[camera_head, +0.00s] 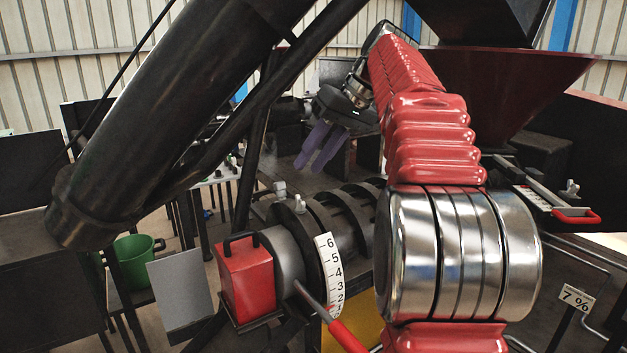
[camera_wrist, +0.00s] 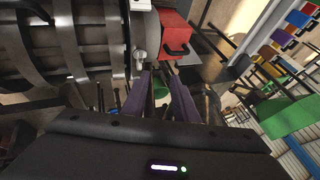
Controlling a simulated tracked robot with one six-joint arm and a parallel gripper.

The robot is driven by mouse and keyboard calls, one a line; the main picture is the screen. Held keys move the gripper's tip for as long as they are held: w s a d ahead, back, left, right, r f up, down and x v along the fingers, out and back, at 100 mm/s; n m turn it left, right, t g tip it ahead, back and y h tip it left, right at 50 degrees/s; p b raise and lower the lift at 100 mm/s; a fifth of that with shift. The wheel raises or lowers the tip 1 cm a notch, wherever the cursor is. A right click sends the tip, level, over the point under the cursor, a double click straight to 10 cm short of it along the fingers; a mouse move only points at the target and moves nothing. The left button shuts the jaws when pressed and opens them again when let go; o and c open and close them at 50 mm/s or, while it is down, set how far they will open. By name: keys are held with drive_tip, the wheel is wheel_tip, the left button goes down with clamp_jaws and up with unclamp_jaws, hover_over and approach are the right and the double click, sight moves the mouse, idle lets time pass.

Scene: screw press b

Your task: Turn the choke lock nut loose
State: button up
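The choke end of the press carries a white numbered scale (camera_head: 331,275) and a lever with a red handle (camera_head: 347,338). A small pale metal fitting (camera_head: 280,188) sits on top of the press by the choke collar. It may be the choke lock nut, but I cannot be sure. In the wrist view a similar pale fitting (camera_wrist: 138,58) shows just beyond my left fingertip. My gripper (camera_head: 309,166) has two purple fingers and hangs above and behind the press. In the wrist view my gripper (camera_wrist: 161,75) is open, with nothing seen between its fingers.
A red box with a black handle (camera_head: 246,275) stands at the press end, also seen in the wrist view (camera_wrist: 175,38). A thick black pipe (camera_head: 180,110) slants across the left. A dark red hopper (camera_head: 505,85) stands at right. A green bucket (camera_head: 135,258) is low at left.

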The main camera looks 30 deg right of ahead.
drive_tip(key=s+a+f+h, duration=0.1)
drive_tip(key=s+a+f, duration=0.25)
drive_tip(key=a, duration=0.45)
drive_tip(key=s+a+f+h, duration=0.1)
drive_tip(key=s+a+f, duration=0.5)
drive_tip(key=s+f, duration=0.3)
drive_tip(key=s+a+f+h, duration=0.2)
drive_tip(key=s+a+f, duration=0.5)
drive_tip(key=s+f, duration=0.3)
wheel_tip(320, 180, down, 2)
drive_tip(key=shift+s+f+t+h, duration=0.15)
drive_tip(key=shift+s+t+h, duration=0.15)
drive_tip(key=shift+t, duration=0.1)
